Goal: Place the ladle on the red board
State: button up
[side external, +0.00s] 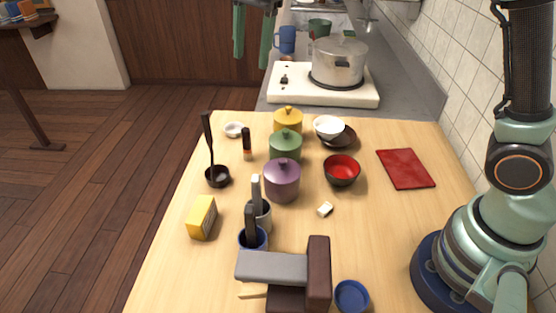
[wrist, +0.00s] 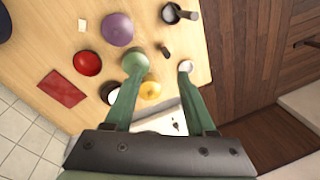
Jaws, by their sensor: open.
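The dark ladle (side external: 217,177) stands on the left part of the wooden table with its handle pointing up. In the wrist view the ladle (wrist: 170,13) is at the top, its handle extending right. The flat red board (side external: 406,168) lies bare on the right side of the table; it also shows in the wrist view (wrist: 62,88) at left. My gripper (side external: 252,62) is high beyond the table's far edge, its green fingers pointing down. In the wrist view my gripper (wrist: 160,72) is open with nothing held, apart from both ladle and board.
Purple (side external: 282,180), green (side external: 286,146) and yellow (side external: 288,121) lidded pots stand mid-table. A red bowl (side external: 342,170) sits between them and the board. A small dark bottle (side external: 247,143) and white dish (side external: 233,130) are near the ladle. A yellow box (side external: 202,217) stands nearer.

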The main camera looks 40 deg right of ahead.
jog(key=w+a+f+m, duration=0.1)
jog(key=a+f+m, duration=0.1)
jog(key=w+a+f+m+g, duration=0.1)
jog(key=w+a+f+m, duration=0.1)
jog(key=a, duration=0.1)
jog(key=w+a+f+m+g, duration=0.1)
jog(key=a+f+m, duration=0.1)
jog(key=a+m, duration=0.1)
jog(key=shift+w+a+f, duration=0.2)
jog(key=shift+w+f, duration=0.1)
jog(key=shift+w, duration=0.05)
jog(key=shift+a+f, duration=0.1)
jog(key=shift+f, duration=0.1)
send_over(210, 142)
jog(key=f, duration=0.6)
jog(key=shift+w+d, duration=0.2)
jog(key=shift+d, duration=0.1)
jog(key=shift+w+a+f, duration=0.1)
jog(key=shift+f, duration=1.4)
jog(key=shift+w+a+f, duration=0.1)
jog(key=shift+f, duration=1.35)
grip_shut()
